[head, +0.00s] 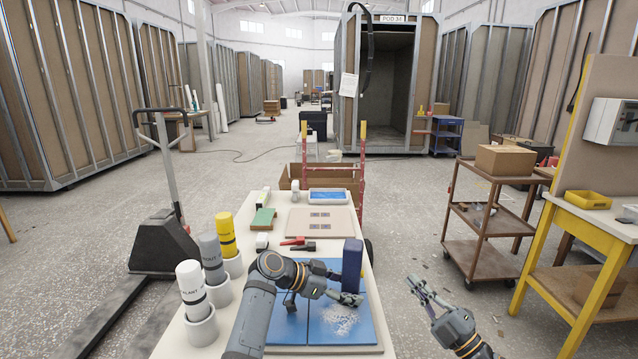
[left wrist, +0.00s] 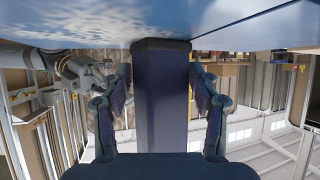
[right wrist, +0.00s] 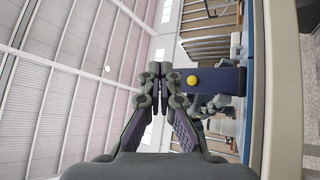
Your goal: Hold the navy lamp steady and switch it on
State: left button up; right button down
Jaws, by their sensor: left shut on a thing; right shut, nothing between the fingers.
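The navy lamp (head: 352,258) stands upright on the blue mat (head: 373,318) at the right side of the white table. My left gripper (head: 352,299) is shut on its lower part. In the left wrist view the lamp (left wrist: 163,95) fills the gap between the two fingers. In the right wrist view the lamp (right wrist: 225,76) appears sideways, with a round yellow button (right wrist: 193,80) on its face. My right gripper (head: 416,284) is shut and empty, to the right of the lamp and apart from it. Its closed fingertips (right wrist: 160,75) appear beside the lamp's top end in the right wrist view.
White, grey and yellow cylinders (head: 228,235) stand in holders along the table's left edge. Red and black tools (head: 298,242), a board (head: 322,222) and a blue-topped tray (head: 328,196) lie further back. Whitish bits (head: 340,320) lie on the mat.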

jog(key=w+a, duration=0.2)
jog(key=a, duration=0.6)
jog(key=shift+a, duration=0.25)
jog(key=shift+w+a, duration=0.1)
jog(key=shift+w, duration=0.05)
dwell(1.0)
jog(key=shift+a, duration=0.35)
jog(key=shift+w+a, duration=0.1)
jog(key=shift+a, duration=0.1)
dwell(0.4)
jog(key=shift+d, duration=0.65)
jog(key=s+d, duration=0.1)
jog(key=d, duration=0.4)
jog(key=shift+s+d, duration=0.4)
